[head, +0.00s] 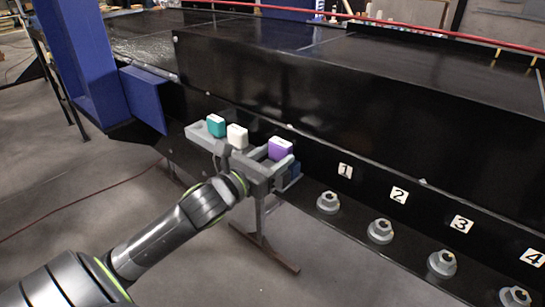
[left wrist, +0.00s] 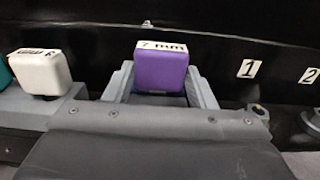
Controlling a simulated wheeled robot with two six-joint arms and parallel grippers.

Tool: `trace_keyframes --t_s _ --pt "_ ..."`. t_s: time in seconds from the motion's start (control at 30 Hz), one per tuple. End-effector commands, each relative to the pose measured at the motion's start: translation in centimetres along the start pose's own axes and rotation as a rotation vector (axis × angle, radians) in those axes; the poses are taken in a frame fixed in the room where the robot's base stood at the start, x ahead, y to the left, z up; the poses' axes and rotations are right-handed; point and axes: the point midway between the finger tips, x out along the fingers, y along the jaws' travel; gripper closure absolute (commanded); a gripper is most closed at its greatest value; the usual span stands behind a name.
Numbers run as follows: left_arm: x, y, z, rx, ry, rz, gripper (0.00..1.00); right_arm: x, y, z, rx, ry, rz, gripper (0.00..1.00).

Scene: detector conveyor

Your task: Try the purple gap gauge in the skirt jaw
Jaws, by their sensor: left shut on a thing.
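The purple gap gauge (head: 280,148) is a small block with a white top. In the left wrist view the purple gauge (left wrist: 160,70) stands upright, its top marked "7 mm". My left gripper (head: 272,161) is shut on it, with a grey finger along each side; the left wrist view shows the fingers (left wrist: 160,88) too. The gauge's lower part is hidden, so I cannot tell whether it touches the rack. A dark blue part (head: 291,174) shows just below the gripper; I cannot tell whether it is the skirt jaw.
A grey rack (head: 199,135) on the black conveyor skirt (head: 310,150) carries a teal gauge (head: 215,125) and a white gauge (head: 237,136), left of my gripper. Several numbered labels and grey knobs (head: 328,202) line the skirt to the right. A stand (head: 262,240) is below.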

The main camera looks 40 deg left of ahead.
Motion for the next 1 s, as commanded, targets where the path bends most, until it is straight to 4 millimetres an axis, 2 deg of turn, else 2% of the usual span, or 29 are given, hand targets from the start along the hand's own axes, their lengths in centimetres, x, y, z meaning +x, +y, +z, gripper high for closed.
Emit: trace_keyframes --t_s 0.8,1.0 --pt "0.0 0.0 4.2 0.001 -0.002 -0.001 0.74 -3.3 0.3 -0.3 0.0 0.0 0.0 0.64" --pt "0.0 0.0 4.6 0.001 -0.002 -0.001 0.74 -3.5 0.3 -0.4 0.0 0.0 0.0 0.64"
